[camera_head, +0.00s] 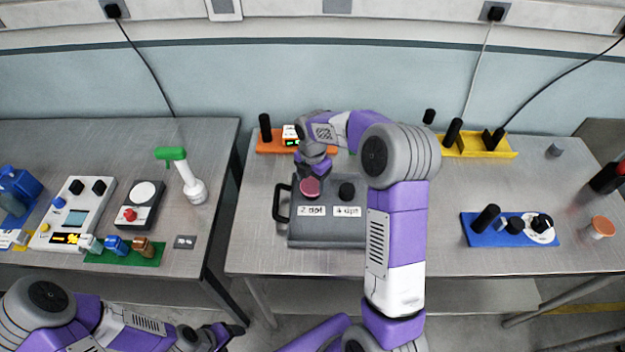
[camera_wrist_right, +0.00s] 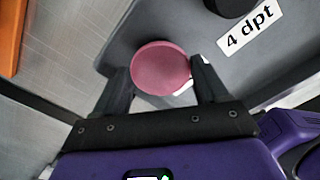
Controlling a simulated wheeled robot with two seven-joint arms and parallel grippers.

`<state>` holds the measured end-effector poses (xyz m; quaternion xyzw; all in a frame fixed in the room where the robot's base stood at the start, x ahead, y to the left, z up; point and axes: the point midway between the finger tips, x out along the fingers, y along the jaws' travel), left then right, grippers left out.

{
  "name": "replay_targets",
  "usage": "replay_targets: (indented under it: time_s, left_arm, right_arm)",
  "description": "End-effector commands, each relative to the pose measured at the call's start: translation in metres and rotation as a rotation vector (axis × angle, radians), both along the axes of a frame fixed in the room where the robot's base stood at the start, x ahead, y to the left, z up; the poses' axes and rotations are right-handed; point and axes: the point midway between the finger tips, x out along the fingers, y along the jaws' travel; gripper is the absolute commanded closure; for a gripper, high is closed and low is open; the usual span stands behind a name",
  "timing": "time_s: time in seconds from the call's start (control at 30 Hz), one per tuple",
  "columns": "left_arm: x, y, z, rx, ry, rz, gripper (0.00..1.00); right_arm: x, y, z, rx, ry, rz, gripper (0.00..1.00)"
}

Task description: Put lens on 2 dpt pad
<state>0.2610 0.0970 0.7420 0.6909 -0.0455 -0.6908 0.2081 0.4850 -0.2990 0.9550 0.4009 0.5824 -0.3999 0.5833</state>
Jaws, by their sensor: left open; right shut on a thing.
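The pink round lens (camera_head: 310,187) is over the left side of the grey box (camera_head: 330,236), right above the "2 dpt" label (camera_head: 311,210). My right gripper (camera_head: 312,168) reaches in from above and is shut on the lens. In the right wrist view the lens (camera_wrist_right: 160,68) sits between the two fingers of the gripper (camera_wrist_right: 163,82). The 2 dpt pad is hidden under the lens; I cannot tell whether they touch. The black 4 dpt pad (camera_head: 347,190) is bare, beside its "4 dpt" label (camera_wrist_right: 249,28). My left gripper (camera_head: 222,336) is open, low at the front, away from the box.
An orange tray (camera_head: 268,148) is behind the box, a yellow tray (camera_head: 490,146) at back right, a blue tray (camera_head: 480,236) at right. The left table holds a green-topped spray bottle (camera_head: 190,180) and several devices. A gap separates the two tables. Tabletop right of my right arm is partly clear.

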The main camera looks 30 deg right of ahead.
Motion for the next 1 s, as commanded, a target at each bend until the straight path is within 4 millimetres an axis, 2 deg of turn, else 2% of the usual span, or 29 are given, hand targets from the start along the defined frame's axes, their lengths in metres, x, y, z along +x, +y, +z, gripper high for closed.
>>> replay_targets:
  time_s: [0.17,0.2,0.37,0.63,0.73,0.87,1.0]
  left_arm:
    - [0.0,0.0,-0.002,0.0,0.0,0.0,0.33]
    - [0.0,0.0,-0.002,0.0,0.0,0.0,0.33]
    - [0.0,0.0,-0.001,0.0,0.0,0.0,0.33]
    - [0.0,0.0,-0.001,0.0,0.0,0.0,0.33]
    - [0.0,0.0,0.001,0.0,0.0,0.0,0.33]
    - [0.0,0.0,0.005,0.0,0.0,0.0,0.33]
    - [0.0,0.0,0.01,0.0,0.0,0.0,0.33]
  right_arm:
    - [0.0,0.0,-0.003,0.0,0.0,0.0,0.56]
    - [0.0,0.0,-0.004,0.0,0.0,0.0,0.26]
    - [0.0,0.0,-0.003,0.0,0.0,0.0,0.02]
    - [0.0,0.0,-0.002,0.0,0.0,-0.001,0.02]
    - [0.0,0.0,0.004,0.0,-0.002,-0.001,0.02]
    - [0.001,0.0,0.024,0.0,-0.004,-0.002,0.02]
    - [0.001,0.0,0.056,0.001,-0.005,-0.002,0.02]
